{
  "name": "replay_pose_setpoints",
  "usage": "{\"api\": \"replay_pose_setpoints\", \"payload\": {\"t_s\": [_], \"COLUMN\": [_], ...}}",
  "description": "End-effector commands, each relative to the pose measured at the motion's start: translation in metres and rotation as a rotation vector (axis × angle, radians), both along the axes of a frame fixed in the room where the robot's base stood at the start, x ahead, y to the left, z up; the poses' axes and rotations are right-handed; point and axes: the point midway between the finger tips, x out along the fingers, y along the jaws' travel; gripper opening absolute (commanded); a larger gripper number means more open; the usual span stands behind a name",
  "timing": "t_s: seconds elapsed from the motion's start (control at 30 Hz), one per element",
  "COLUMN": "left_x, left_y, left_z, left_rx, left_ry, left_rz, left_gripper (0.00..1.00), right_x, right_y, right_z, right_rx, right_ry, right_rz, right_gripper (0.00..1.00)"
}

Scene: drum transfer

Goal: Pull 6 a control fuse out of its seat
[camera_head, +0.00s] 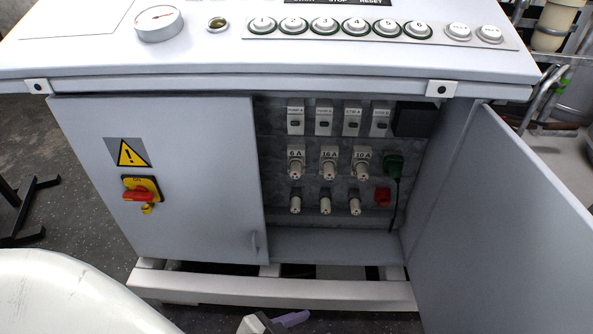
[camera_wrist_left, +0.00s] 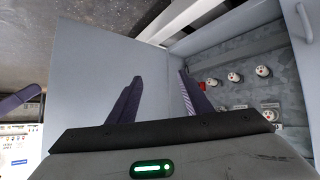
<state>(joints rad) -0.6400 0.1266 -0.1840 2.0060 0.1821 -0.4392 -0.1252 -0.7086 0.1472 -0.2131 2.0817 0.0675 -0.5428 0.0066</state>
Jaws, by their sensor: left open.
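The 6 A control fuse (camera_head: 295,167) is a white-grey cylinder with its label above it, seated at the left end of the labelled row in the open cabinet. In the left wrist view, which is turned over, a fuse at the right end of that row (camera_wrist_left: 270,115) appears to be the same one. My left gripper (camera_wrist_left: 158,95) is open and empty, its two purple fingers pointing towards the open door. A purple finger of it (camera_head: 292,319) shows at the bottom of the head view, below and in front of the cabinet, apart from the fuses. My right gripper is not clearly visible.
Two fuses labelled 16 A (camera_head: 328,168) and 10 or 16 A (camera_head: 361,168) sit alongside, with unlabelled fuses (camera_head: 325,205) below. A green plug (camera_head: 393,165) with a cable and a red part (camera_head: 382,197) are at right. The closed left door (camera_head: 190,200) and open right door (camera_head: 510,230) flank the opening.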

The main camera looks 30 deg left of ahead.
Motion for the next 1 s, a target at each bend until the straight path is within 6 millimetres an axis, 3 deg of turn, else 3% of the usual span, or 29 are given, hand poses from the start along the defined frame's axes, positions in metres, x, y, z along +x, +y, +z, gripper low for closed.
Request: {"api": "replay_pose_setpoints", "payload": {"t_s": [0.17, 0.3, 0.4, 0.5, 0.63, 0.77, 1.0], "left_x": [0.106, 0.180, 0.217, 0.239, 0.253, 0.256, 0.255], "left_y": [0.025, 0.077, 0.122, 0.163, 0.199, 0.214, 0.215], "left_z": [0.019, 0.049, 0.063, 0.068, 0.064, 0.061, 0.061], "left_rx": [-0.019, 0.019, 0.064, 0.110, 0.157, 0.179, 0.183], "left_ry": [-0.313, -0.548, -0.649, -0.687, -0.673, -0.649, -0.647], "left_rz": [0.072, 0.248, 0.415, 0.580, 0.738, 0.806, 0.813], "left_gripper": [0.45, 0.45, 0.45, 0.45, 0.45, 0.45, 0.45], "right_x": [0.002, 0.004, 0.005, 0.006, 0.006, 0.006, 0.006], "right_y": [0.005, 0.009, 0.012, 0.014, 0.016, 0.017, 0.017], "right_z": [-0.017, -0.024, -0.029, -0.032, -0.034, -0.034, -0.033], "right_rx": [0.022, 0.040, 0.051, 0.062, 0.072, 0.076, 0.076], "right_ry": [-0.001, -0.001, -0.002, -0.002, -0.001, -0.001, -0.001], "right_rz": [-0.003, -0.004, -0.005, -0.005, -0.007, -0.007, -0.007], "right_gripper": [0.00, 0.00, 0.00, 0.00, 0.00, 0.00, 0.00]}}
